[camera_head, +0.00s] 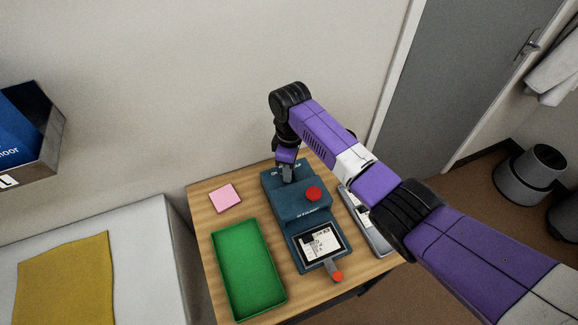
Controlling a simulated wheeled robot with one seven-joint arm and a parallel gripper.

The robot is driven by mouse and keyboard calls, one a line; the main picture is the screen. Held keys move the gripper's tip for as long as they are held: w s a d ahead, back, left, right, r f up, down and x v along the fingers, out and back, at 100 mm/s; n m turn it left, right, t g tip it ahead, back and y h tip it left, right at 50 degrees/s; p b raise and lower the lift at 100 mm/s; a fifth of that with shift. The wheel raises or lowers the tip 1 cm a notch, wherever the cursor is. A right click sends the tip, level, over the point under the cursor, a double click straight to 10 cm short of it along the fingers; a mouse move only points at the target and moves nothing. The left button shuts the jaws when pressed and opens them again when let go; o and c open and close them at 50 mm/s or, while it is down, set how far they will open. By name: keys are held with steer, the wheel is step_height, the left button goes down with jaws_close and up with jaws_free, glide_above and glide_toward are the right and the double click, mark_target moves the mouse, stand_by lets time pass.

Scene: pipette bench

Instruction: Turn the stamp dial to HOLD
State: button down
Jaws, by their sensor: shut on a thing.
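The dark teal stamp machine (285,205) stands on a small wooden table, with a round red knob or button (313,194) on its top. A card with black print (318,244) lies in its front bed, and a lever with an orange-red tip (337,276) sticks out at the front. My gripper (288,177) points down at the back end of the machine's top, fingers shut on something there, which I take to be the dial. The fingers and wrist hide the dial, so its setting and the HOLD mark cannot be read.
A green tray (283,299) lies left of the machine, with a pink note pad (225,198) behind it. A grey tray with printed cards (378,241) is on the right, partly under my arm. The wall is close behind the table (208,210).

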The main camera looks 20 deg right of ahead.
steer(key=shift+r+m+p, duration=0.1)
steer(key=shift+m+p, duration=0.25)
steer(key=shift+m, duration=0.55)
steer(key=c, duration=1.5)
jaws_free()
steer(key=shift+o, duration=0.2)
steer(key=shift+w+d+r+b, duration=0.1)
steer(key=shift+r+b, duration=0.2)
steer(key=shift+r, duration=1.65)
steer(key=shift+w+d+r+b, duration=0.1)
steer(key=shift+r+b, duration=0.15)
steer(key=shift+r, duration=1.65)
steer(key=shift+s, duration=0.1)
